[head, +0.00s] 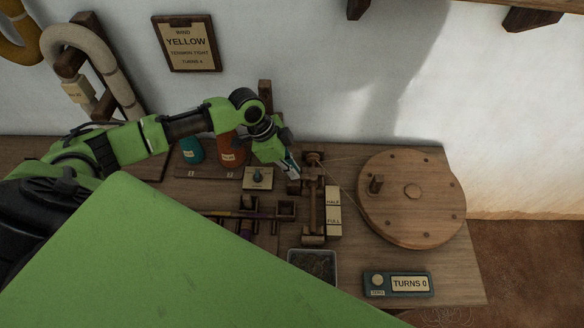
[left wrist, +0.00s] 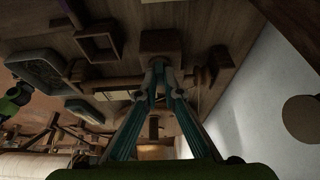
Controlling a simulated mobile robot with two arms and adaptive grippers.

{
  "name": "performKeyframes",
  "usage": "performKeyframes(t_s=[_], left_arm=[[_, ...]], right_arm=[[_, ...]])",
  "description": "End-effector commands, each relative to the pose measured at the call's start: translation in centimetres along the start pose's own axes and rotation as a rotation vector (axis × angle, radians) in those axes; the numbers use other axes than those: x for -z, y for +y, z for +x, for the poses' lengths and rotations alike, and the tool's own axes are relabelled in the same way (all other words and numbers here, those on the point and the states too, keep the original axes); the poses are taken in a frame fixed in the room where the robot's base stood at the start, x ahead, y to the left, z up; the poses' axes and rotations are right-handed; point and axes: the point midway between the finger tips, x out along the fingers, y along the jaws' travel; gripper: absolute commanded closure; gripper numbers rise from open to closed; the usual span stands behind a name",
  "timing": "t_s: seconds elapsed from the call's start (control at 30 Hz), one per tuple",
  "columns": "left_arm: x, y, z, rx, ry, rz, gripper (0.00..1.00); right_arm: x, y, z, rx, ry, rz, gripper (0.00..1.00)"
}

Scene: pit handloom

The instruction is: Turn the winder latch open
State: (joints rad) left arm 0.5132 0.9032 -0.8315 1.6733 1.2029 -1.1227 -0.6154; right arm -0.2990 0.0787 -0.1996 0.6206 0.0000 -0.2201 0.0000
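The bobbin winder (head: 313,205) is a small wooden frame with an upright bar, left of a large round wooden wheel (head: 425,215). My left gripper (head: 292,172) reaches in from the left, its teal fingers pointing down at the winder's back left end. The latch cannot be made out clearly; the fingers and arm partly cover that spot. In the left wrist view, the two teal fingers (left wrist: 163,72) come close together at their tips, just before a wooden block (left wrist: 160,42). Whether anything is between the tips is unclear. My right gripper is not in the head view.
A counter (head: 398,284) reading TURNS 0 and a dark tray (head: 313,262) stand in front. A HALF/FULL gauge (head: 333,212) lies beside the winder. Teal (head: 191,150) and orange-red (head: 232,150) cones stand behind left. A YELLOW sign (head: 187,43) hangs on the wall.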

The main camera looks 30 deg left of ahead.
Motion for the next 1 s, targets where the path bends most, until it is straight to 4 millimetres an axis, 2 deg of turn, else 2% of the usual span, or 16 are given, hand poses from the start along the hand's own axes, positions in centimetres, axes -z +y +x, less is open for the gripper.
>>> performKeyframes(t_s=[0.17,0.37,0.57,1.0], left_arm=[[0.0,0.0,-0.1,0.003,0.0,-0.007,1.0],[0.1,0.1,-0.4,0.024,0.0,-0.063,1.0],[0.3,0.4,-0.7,0.073,-0.001,-0.186,1.0],[0.5,0.6,-0.6,0.23,0.0,-0.568,1.0]], right_arm=[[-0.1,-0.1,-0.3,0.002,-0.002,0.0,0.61],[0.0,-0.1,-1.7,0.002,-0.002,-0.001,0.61],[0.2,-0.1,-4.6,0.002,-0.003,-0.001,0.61],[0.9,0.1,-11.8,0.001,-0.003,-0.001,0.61]])
